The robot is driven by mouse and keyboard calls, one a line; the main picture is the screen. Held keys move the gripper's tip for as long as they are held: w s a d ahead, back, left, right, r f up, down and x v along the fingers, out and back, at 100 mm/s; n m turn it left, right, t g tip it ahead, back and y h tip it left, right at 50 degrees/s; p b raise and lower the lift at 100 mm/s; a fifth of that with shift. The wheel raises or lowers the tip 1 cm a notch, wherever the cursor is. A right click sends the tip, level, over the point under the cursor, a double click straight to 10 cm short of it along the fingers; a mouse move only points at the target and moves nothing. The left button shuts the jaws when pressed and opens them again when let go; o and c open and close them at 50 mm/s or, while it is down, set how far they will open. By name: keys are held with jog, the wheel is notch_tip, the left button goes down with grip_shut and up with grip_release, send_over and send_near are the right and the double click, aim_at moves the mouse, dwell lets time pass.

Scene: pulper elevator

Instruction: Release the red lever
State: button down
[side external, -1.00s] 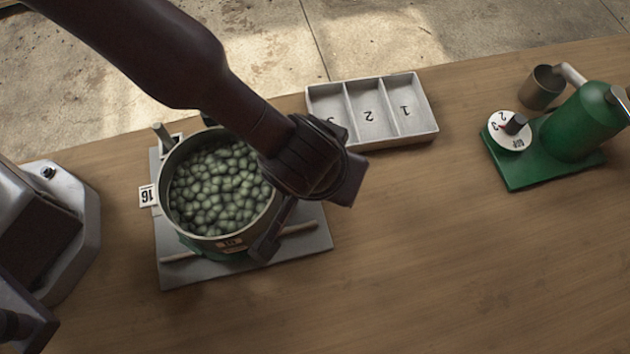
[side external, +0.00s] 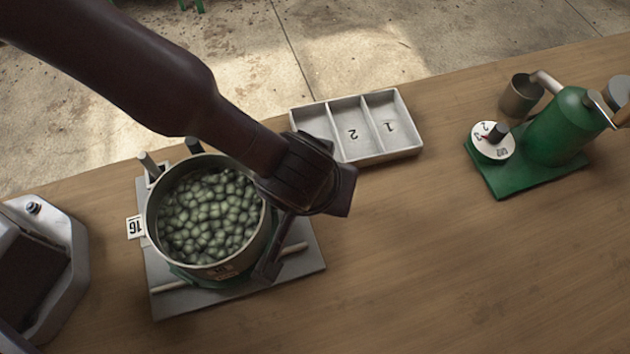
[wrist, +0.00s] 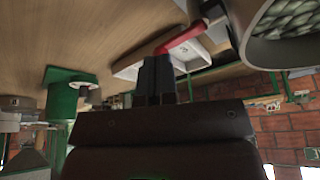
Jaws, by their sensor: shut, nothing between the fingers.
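The red lever (wrist: 182,36) shows in the wrist view as a short bent bar beside the pot's rim. Its outer end is right at my fingertips; I cannot tell whether they touch. My gripper (wrist: 155,60) is shut, with the two dark fingers together and empty. In the side view my gripper (side external: 265,272) points down at the right front of the round pot (side external: 151,225). The red lever is not visible in that view. The pot is full of green fruit (side external: 205,215) and stands on a grey base plate (side external: 175,305).
A white tray (side external: 419,146) with numbered compartments lies behind my gripper. A green machine (side external: 560,125) with a numbered dial (side external: 484,147) stands at the right. Grey metal equipment (side external: 60,235) stands at the left edge. The front right of the wooden table (side external: 480,280) is clear.

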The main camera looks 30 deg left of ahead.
jog(key=shift+w+a+n+y, duration=0.1)
jog(key=shift+w+n+y, duration=0.25)
jog(key=shift+n, duration=0.55)
jog(key=shift+w+a+n+g+y, duration=0.5)
jog(key=shift+a+n+g, duration=0.3)
jog(key=shift+n, duration=1.75)
jog(key=shift+w+a+n+g+y, duration=0.4)
jog(key=shift+a+n+g, duration=0.35)
jog(key=shift+n, duration=1.75)
jog(key=shift+w+a+n+g+y, duration=0.5)
jog(key=shift+a+n+g, duration=0.3)
jog(key=shift+n, duration=1.75)
jog(key=shift+s+n+g, duration=0.15)
jog(key=shift+n+g, duration=0.1)
jog(key=shift+n, duration=0.05)
jog(key=d, duration=0.4)
jog(key=shift+d, duration=0.2)
jog(key=v, duration=0.9)
jog(key=shift+s+r, duration=0.3)
jog(key=shift+r, duration=0.15)
